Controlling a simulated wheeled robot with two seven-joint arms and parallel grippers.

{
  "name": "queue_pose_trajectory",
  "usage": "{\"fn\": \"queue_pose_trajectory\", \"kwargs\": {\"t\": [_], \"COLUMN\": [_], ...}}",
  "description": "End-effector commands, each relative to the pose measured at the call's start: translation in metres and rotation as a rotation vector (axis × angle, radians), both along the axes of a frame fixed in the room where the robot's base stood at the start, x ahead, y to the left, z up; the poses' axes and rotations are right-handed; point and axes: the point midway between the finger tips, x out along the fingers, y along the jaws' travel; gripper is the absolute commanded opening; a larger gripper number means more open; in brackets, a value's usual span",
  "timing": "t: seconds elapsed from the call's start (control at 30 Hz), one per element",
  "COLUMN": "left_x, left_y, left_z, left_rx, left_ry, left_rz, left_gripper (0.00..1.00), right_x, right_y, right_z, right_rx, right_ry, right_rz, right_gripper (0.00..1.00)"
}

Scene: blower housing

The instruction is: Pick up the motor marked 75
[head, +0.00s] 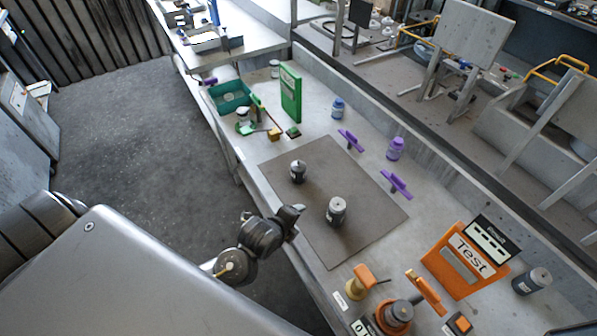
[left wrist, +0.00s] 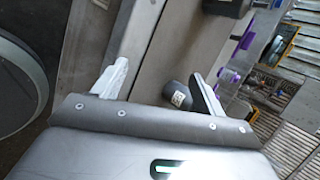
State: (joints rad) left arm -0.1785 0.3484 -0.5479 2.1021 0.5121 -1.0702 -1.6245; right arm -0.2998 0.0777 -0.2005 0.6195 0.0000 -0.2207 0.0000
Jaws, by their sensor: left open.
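Two dark grey motors with pale labels stand on the brown mat (head: 278,165): a smaller motor (head: 298,171) towards the back and a larger motor (head: 337,211) near the middle. A third motor (head: 532,281) stands at the far right by the orange test stand. I cannot read a 75 on any of them. My left gripper (head: 293,220) is at the bench's front edge, left of the larger motor. In the left wrist view its fingers (left wrist: 160,75) are apart and empty; a labelled motor (left wrist: 178,95) shows near the right finger. My right gripper is not in view.
An orange test stand (head: 455,262) and orange-handled tools (head: 425,292) stand at the bench's right end. Purple clamps (head: 396,184), a purple bottle (head: 395,148), a blue bottle (head: 338,107), a green panel (head: 291,93) and a green bin (head: 230,96) stand beyond the mat.

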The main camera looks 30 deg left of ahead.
Motion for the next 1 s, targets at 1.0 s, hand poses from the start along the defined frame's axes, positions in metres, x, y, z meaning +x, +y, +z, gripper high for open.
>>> {"fn": "queue_pose_trajectory", "kwargs": {"t": [1.0], "left_x": [0.140], "left_y": [0.068], "left_z": [0.019], "left_rx": [1.181], "left_ry": [-0.252], "left_rz": [-0.616], "left_gripper": [0.72], "right_x": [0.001], "right_y": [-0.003], "right_z": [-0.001], "right_rx": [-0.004], "right_ry": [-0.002], "right_rz": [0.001], "right_gripper": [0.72]}}
